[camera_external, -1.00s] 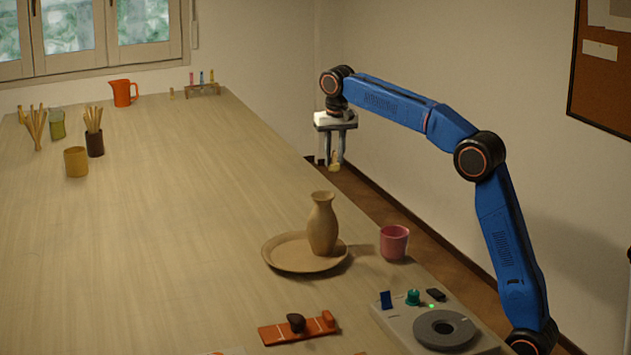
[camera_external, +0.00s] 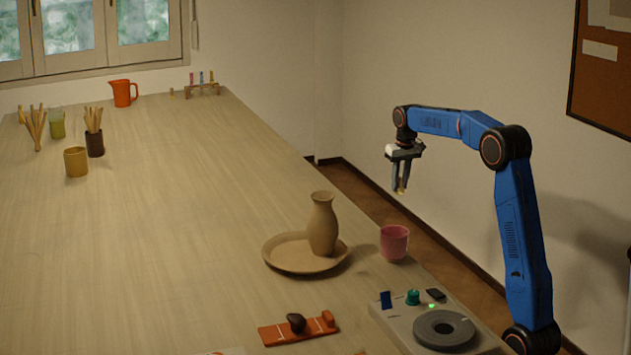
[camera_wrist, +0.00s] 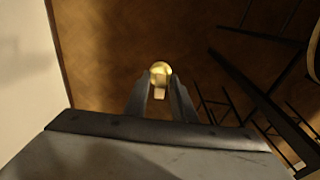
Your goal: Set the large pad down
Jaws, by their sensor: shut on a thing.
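My gripper (camera_external: 401,184) hangs past the table's right edge, above the floor. It is shut on a small pale yellowish piece (camera_wrist: 160,72), with a rounded end and a narrower tan part, held between the fingertips. The piece shows only as a small tan spot in the external view (camera_external: 400,191). I cannot tell from its shape whether it is the large pad. An orange board (camera_external: 272,334) with pale lines lies near the table's front, bearing a dark rounded lump (camera_external: 296,322) and an orange block (camera_external: 328,318).
The table's middle (camera_external: 170,230) is clear. Dark thin legs (camera_wrist: 262,95) show below the gripper.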

